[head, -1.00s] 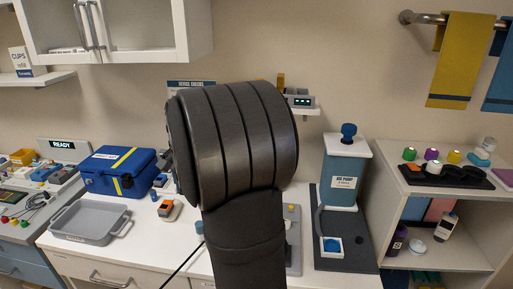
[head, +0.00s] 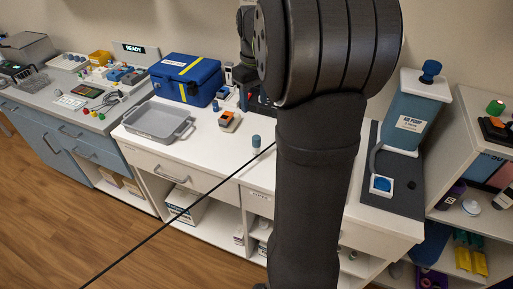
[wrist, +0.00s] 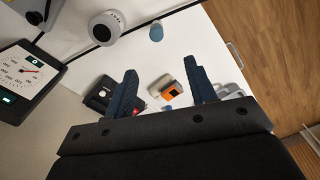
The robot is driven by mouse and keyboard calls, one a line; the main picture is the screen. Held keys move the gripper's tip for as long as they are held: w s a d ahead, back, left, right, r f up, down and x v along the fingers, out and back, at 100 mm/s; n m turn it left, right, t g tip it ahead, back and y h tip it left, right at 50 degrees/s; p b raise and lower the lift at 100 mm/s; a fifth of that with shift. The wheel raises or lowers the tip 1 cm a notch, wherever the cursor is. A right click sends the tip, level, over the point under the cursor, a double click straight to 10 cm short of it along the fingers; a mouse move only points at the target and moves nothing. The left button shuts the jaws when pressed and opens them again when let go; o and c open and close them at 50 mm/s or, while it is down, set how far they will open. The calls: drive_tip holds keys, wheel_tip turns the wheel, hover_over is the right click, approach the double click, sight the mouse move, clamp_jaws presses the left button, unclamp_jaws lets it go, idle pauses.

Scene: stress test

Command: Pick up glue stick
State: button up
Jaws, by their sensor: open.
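A small teal-blue cylinder (head: 256,141), which looks like the glue stick, stands on the white counter just left of my arm in the head view. A blue cylinder (wrist: 156,32), likely the same one, shows near the top middle of the wrist view. It is beyond my fingertips and apart from them. My gripper (wrist: 160,66) is open, with nothing held between its two dark blue fingers. In the head view my arm hides the gripper.
An orange-and-white device (wrist: 170,92) shows between the fingers, with a black device (wrist: 103,98) beside the left finger. A white round object (wrist: 105,27) and a dial gauge (wrist: 22,78) are at left. A grey tray (head: 158,121) and blue case (head: 186,78) stand on the counter.

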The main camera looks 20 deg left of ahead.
sight(256, 137)
wheel_tip(256, 137, down, 12)
drive_tip(key=n, duration=0.4)
drive_tip(key=shift+s+f, duration=0.1)
drive_tip(key=shift+f, duration=0.05)
drive_tip(key=f, duration=0.4)
drive_tip(key=shift+w+d+f, duration=0.1)
drive_tip(key=shift+w+d, duration=0.15)
drive_tip(key=shift+w, duration=0.1)
drive_tip(key=shift+f, duration=0.55)
drive_tip(key=c, duration=1.1)
drive_tip(key=shift+o, duration=0.2)
drive_tip(key=shift+r, duration=0.15)
